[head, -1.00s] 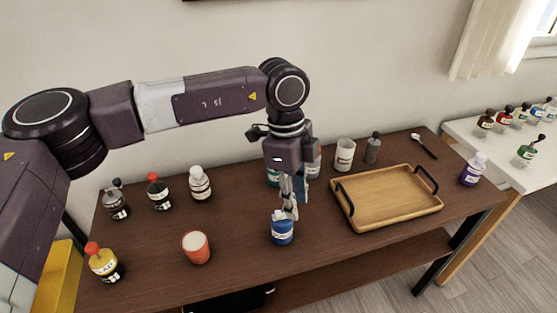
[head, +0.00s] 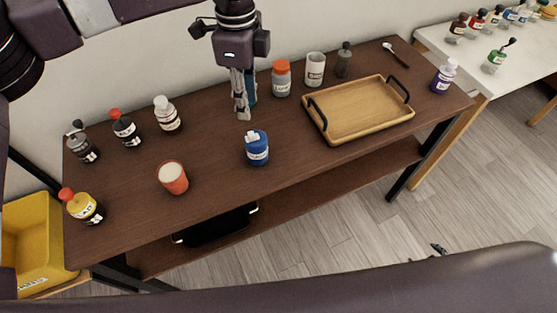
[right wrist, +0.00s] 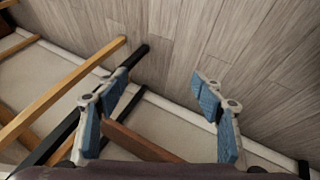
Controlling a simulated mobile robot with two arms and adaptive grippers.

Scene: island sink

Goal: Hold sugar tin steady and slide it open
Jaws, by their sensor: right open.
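I cannot tell for sure which container is the sugar tin, as the labels are too small to read. A blue container (head: 257,148) with a white top and label stands upright near the table's front middle. My left gripper (head: 242,115) points down just behind and left of it, apart from it. Its fingers look close together, seen edge-on; nothing clear is held. An orange-red round container (head: 173,178) with a pale top stands to the left. My right gripper (right wrist: 160,105) is open and empty in the right wrist view, facing floor and table legs.
A wooden tray (head: 360,108) with black handles lies right of the blue container. A grey jar with an orange lid (head: 281,79), a white cup (head: 315,70) and a grey bottle (head: 343,60) stand behind. Several bottles stand at the left. The brown table (head: 215,195) is clear in front.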

